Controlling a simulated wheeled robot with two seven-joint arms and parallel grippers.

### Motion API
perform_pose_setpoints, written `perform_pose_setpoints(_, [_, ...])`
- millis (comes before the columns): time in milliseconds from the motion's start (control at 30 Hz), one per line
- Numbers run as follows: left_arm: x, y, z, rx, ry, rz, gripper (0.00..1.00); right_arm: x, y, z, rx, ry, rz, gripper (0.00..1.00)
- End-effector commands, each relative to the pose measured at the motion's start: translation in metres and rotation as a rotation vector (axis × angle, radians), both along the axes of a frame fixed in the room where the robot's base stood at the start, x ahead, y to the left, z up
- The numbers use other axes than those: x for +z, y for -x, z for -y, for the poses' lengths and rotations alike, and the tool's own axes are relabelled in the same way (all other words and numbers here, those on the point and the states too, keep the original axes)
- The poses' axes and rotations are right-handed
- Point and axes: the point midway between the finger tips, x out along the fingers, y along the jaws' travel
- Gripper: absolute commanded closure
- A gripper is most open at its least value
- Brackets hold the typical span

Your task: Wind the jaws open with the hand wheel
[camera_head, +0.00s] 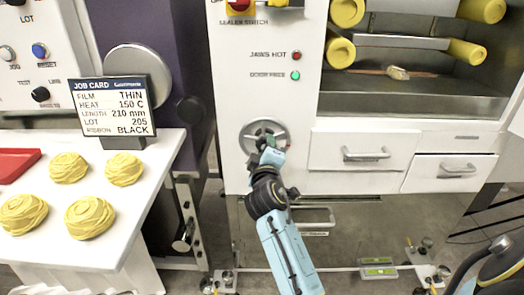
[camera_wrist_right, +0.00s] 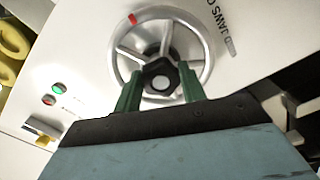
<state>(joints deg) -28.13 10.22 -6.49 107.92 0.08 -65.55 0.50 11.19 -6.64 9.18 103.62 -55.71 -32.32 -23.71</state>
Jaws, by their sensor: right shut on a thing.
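The silver hand wheel (camera_head: 281,130) is on the white machine front, below the lamps. In the right wrist view the wheel (camera_wrist_right: 207,45) shows spokes, a dark hub with a pale centre, and a red mark on its rim at upper left. My right gripper (camera_head: 268,150) is at the wheel. Its green fingers (camera_wrist_right: 160,88) are shut on the hub, one on each side. Lettering beside the wheel reads "JAWS" and is cut off. Two grey bars, seemingly the jaws (camera_head: 402,42), lie between yellow rollers at upper right, with a gap between them. My left gripper is not in view.
The "JAWS HOT" lamp (camera_head: 297,56) is red and the "DOOR FREE" lamp (camera_head: 296,76) is green. A small tan piece (camera_head: 397,73) lies by the lower bar. Drawers (camera_head: 362,140) are right of the wheel. A white table (camera_head: 150,205) with yellow bundles and a job card stands left.

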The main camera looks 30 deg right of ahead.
Motion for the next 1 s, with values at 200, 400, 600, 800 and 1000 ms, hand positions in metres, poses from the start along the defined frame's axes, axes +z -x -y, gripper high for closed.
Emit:
perform_pose_setpoints(200, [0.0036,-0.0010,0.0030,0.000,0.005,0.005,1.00,-0.0006,0.0004,0.0002,0.000,-0.021,0.012,1.00])
perform_pose_setpoints(400, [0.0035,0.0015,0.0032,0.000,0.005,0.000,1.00,-0.0006,0.0004,0.0002,0.000,-0.021,0.013,1.00])
perform_pose_setpoints(600, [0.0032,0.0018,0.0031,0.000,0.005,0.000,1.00,-0.0006,0.0002,0.0002,0.000,-0.021,0.012,0.50])
perform_pose_setpoints(800, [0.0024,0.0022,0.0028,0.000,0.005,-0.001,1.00,-0.0005,0.0003,0.0002,0.000,-0.021,0.012,0.37])
perform_pose_setpoints(1000, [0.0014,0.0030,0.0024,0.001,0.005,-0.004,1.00,-0.0004,0.0014,-0.0005,0.000,-0.020,0.012,0.37])
